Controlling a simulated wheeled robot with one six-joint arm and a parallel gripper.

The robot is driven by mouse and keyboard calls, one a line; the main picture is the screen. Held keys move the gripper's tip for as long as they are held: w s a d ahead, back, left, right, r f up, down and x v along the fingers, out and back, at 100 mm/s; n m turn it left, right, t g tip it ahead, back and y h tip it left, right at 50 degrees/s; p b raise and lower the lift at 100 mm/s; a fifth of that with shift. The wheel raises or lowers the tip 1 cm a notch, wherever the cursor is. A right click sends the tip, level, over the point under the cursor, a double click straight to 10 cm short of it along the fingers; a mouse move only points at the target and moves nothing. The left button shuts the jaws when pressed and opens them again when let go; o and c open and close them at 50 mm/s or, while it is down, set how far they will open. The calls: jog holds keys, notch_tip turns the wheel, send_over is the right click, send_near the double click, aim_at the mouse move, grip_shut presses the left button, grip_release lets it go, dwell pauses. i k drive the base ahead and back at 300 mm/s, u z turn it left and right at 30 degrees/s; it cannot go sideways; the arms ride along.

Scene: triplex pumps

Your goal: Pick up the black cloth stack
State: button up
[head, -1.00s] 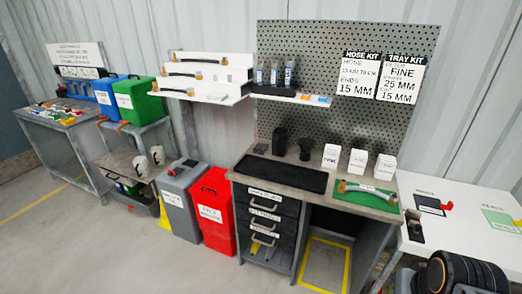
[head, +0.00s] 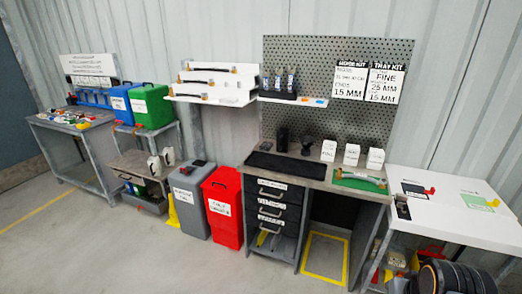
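I cannot surely make out a black cloth stack. A flat black mat or shallow tray (head: 288,164) lies on the left of the workbench top (head: 318,182). A black upright holder (head: 282,139) and a smaller dark cup (head: 306,146) stand behind it. A small dark item (head: 403,208) sits at the left edge of the white table, too small to tell.
A white table (head: 450,222) stands at the right, with items on a shelf under it. A red bin (head: 222,206) and a grey bin (head: 188,200) stand left of the workbench drawers. A yellow floor outline (head: 325,258) lies under the bench. The front floor is clear.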

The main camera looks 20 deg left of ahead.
aim_at(266, 146)
jog(key=u, duration=0.75)
jog(key=i, duration=0.6)
jog(key=u, duration=1.35)
jog(key=i, duration=1.85)
jog(key=z, duration=1.1)
jog(key=i, duration=0.95)
jog(key=z, duration=1.05)
